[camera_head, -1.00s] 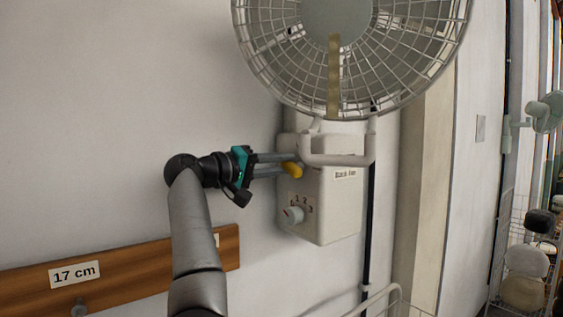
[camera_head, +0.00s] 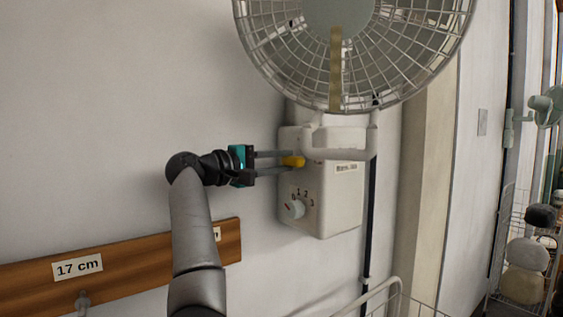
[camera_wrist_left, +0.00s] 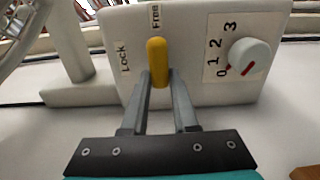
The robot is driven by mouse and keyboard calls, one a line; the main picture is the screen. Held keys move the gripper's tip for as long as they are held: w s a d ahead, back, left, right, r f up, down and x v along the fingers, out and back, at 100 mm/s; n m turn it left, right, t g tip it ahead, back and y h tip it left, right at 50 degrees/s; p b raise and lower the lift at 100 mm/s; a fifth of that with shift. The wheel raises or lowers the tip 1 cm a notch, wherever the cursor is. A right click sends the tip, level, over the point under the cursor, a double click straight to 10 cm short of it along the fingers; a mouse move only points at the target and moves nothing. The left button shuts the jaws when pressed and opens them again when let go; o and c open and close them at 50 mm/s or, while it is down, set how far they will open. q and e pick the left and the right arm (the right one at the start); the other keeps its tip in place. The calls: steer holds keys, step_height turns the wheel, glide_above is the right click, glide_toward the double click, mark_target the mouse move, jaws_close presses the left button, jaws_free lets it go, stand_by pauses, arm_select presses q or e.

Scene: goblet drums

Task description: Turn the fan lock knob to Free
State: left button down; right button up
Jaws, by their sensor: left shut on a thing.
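The yellow fan lock knob (camera_head: 293,161) is on the left side of the white fan base. In the left wrist view the yellow knob (camera_wrist_left: 157,55) stands upright, its far end just below the "Free" label (camera_wrist_left: 156,16). The "Lock" label (camera_wrist_left: 123,56) is to its left. My left gripper (camera_head: 288,160) reaches in from the left and is shut on the knob. Its fingers (camera_wrist_left: 159,76) lie on either side of the knob's near end in the wrist view. My right gripper is not in view.
A white speed knob (camera_head: 293,209) with marks 0 to 3 sits below the lock knob. The caged fan head (camera_head: 350,60) is above. A wooden rail (camera_head: 130,257) labelled 17 cm is at lower left. The wall left of the base is bare.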

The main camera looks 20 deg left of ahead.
arm_select(q)
steer(key=c, duration=0.7)
jaws_free()
steer(key=shift+a, duration=0.1)
steer(key=b+v, duration=0.5)
steer(key=v, duration=1)
steer(key=shift+s+a+b, duration=0.1)
steer(key=shift+b, duration=0.25)
steer(key=shift+f, duration=0.1)
